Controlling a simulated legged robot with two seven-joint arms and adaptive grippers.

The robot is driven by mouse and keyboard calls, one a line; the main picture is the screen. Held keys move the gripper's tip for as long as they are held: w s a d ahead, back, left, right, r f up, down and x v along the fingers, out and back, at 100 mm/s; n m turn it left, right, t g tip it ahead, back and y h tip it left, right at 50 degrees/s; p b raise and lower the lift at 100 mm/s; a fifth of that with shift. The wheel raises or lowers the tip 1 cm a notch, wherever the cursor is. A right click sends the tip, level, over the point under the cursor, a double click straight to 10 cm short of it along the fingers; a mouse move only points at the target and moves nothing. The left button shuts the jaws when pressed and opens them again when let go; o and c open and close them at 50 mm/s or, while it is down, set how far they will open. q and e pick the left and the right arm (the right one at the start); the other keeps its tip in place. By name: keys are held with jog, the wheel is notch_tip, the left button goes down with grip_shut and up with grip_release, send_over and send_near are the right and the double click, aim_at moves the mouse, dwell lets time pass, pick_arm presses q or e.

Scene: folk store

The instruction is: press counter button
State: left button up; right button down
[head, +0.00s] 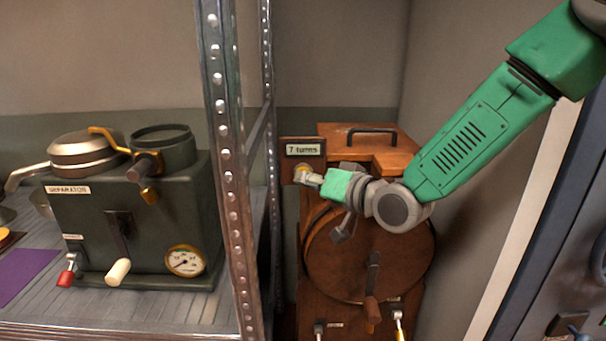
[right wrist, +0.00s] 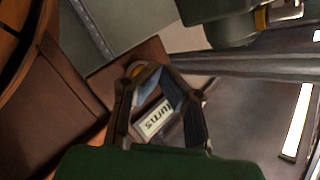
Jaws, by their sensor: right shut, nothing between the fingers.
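The counter is a brown wooden panel (head: 288,158) with a small sign (head: 303,149) reading "7 turns", fixed beside a wooden drum machine (head: 345,255). A round yellow button (head: 302,168) sits just below the sign. My right gripper (head: 304,177) is shut and empty, its tips at the button and partly covering it. My left gripper is out of view.
A metal shelf post (head: 228,150) stands left of the counter. On the shelf is a dark green separator machine (head: 130,225) with a gauge and levers. The drum machine has a crank (head: 373,290) below my right wrist. A wall is close on the right.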

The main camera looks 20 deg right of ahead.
jog(key=shift+w+d, duration=0.1)
jog(key=shift+w, duration=0.35)
dwell(0.6)
jog(key=shift+s, duration=0.15)
jog(key=shift+s+a, duration=0.25)
jog(key=shift+s, duration=0.45)
jog(key=shift+s+a+p, duration=0.1)
jog(key=shift+s+a, duration=0.15)
jog(key=shift+s, duration=0.55)
jog(key=shift+s+a+p, duration=0.1)
jog(key=shift+s+a, duration=0.1)
jog(key=shift+s, duration=0.6)
jog(key=shift+s+a+p, duration=0.1)
jog(key=shift+s+a, duration=0.15)
jog(key=shift+s, duration=0.55)
